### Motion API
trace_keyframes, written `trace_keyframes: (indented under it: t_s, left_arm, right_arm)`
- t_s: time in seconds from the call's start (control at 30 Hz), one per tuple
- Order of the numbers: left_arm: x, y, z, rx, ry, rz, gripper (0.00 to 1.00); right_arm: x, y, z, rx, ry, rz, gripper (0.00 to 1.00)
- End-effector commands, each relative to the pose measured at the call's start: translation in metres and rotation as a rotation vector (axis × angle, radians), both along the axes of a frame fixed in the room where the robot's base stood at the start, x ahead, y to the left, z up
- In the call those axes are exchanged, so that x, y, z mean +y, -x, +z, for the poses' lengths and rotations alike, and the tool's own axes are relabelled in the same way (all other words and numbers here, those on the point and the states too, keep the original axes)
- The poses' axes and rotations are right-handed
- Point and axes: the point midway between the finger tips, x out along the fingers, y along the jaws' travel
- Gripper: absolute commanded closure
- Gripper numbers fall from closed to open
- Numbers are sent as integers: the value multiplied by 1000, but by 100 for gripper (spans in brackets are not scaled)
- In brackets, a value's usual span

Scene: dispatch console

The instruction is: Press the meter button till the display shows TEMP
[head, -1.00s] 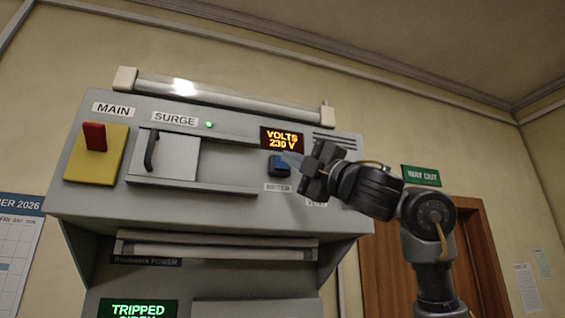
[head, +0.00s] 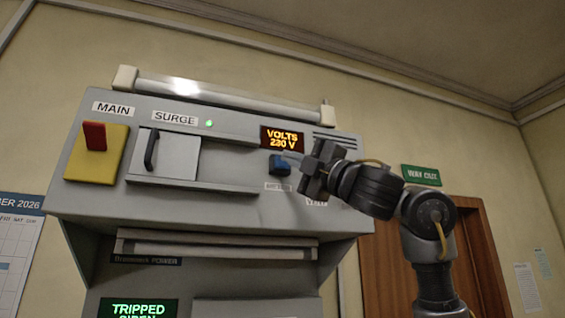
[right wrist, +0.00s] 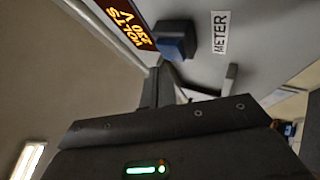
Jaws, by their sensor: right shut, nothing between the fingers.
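The meter display (head: 282,138) on the console's upper panel reads VOLTS 230 V in orange. The blue meter button (head: 279,165) sits just below it, above the METER label (head: 278,187). In the right wrist view the button (right wrist: 176,40) stands beside the METER label (right wrist: 220,33) and the display (right wrist: 130,24). My right gripper (head: 295,158) is shut and empty, its fingertips at the button's right side. I cannot tell whether they touch it. My left gripper is not in view.
On the panel's left are a red MAIN lever (head: 95,136) on a yellow plate and a SURGE cover (head: 165,155) with a black handle. A rail (head: 220,96) runs along the top. A screen below (head: 138,308) reads TRIPPED.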

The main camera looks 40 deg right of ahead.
Motion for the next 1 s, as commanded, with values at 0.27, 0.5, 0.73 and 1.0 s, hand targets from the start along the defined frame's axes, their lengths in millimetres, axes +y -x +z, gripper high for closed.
trace_keyframes:
  t_s: [0.27, 0.5, 0.73, 1.0]
  left_arm:
    - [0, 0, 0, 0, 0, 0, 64]
    - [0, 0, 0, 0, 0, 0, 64]
    - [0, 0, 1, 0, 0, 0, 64]
    - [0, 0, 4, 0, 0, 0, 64]
  right_arm:
    - [0, 0, 0, 0, 0, 0, 100]
    - [0, 0, 0, 0, 0, 0, 100]
    - [-1, -2, 0, 1, 0, 0, 100]
    - [-3, -8, 1, -1, -1, 1, 100]
